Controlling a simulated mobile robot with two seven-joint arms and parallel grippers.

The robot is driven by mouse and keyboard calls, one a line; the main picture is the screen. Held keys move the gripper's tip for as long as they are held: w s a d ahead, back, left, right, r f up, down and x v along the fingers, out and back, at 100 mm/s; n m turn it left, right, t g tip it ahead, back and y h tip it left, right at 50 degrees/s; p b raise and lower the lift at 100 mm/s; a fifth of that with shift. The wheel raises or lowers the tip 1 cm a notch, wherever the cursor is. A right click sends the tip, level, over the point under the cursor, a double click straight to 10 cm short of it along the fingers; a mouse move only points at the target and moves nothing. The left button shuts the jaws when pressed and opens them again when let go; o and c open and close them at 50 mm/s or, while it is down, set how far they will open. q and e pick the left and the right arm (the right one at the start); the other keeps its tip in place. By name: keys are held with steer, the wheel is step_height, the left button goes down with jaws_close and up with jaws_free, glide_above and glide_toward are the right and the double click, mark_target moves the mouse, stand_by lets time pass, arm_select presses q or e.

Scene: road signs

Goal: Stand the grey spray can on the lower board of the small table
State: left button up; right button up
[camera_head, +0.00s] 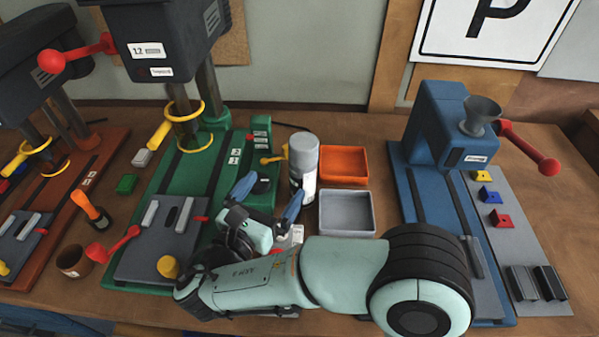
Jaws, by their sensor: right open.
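The grey spray can (303,150) stands upright on the wooden workbench, with a white label on its lower part. My right gripper (268,194) is open, with its two blue-tipped fingers apart and pointing away from me. It is just in front of the can and a little to its left. The right finger is close to the can's base; I cannot tell whether they touch. Nothing shows between the fingers. My left gripper is not in view. I cannot make out a small table with a lower board in this view.
An orange tray (344,179) and a grey tray (372,213) stand right of the can. A green drill press base (200,178) is on the left. A blue machine (433,130) with a red-knobbed lever stands on the right. A brown cup (72,262) is at the front left.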

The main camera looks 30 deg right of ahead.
mark_target(303, 148)
steer(key=x, duration=1.3)
steer(key=shift+s+d+r, duration=0.2)
steer(key=shift+r, duration=0.2)
steer(key=c, duration=1.8)
jaws_close()
steer(key=shift+r, duration=0.1)
